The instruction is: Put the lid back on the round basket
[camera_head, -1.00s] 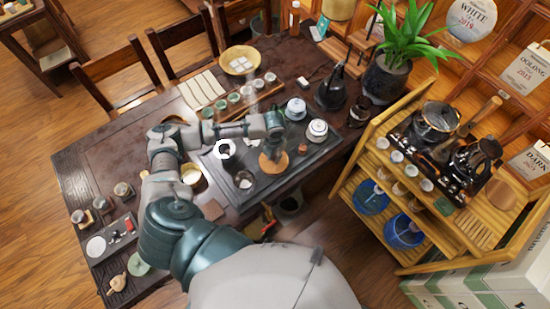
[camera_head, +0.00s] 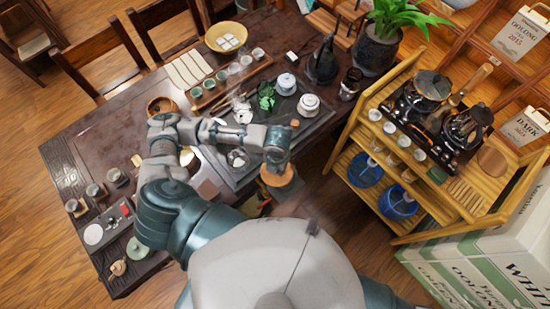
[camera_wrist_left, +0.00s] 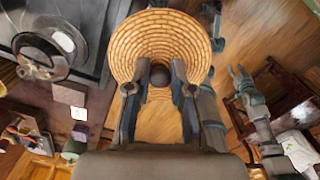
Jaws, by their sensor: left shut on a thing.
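My left gripper (camera_wrist_left: 160,82) is shut on the dark knob of a round woven tan lid (camera_wrist_left: 150,38), which fills the upper middle of the left wrist view. In the head view the lid (camera_head: 277,177) hangs below the gripper by the tea table's near edge. A shallow round yellow basket (camera_head: 211,34) with white squares in it stands at the table's back. Another round yellowish vessel (camera_head: 190,160) is partly hidden by my left arm. I cannot tell which is the round basket. My right gripper (camera_wrist_left: 240,82) shows small in the wrist view; its opening is unclear.
A dark tea tray (camera_head: 318,124) holds white lidded cups (camera_head: 286,84) and a green lump (camera_head: 266,97). A black kettle (camera_head: 323,66) stands beyond. A wooden cart (camera_head: 440,190) with glass pots is at the right. Cups and a small side tray lie at the left.

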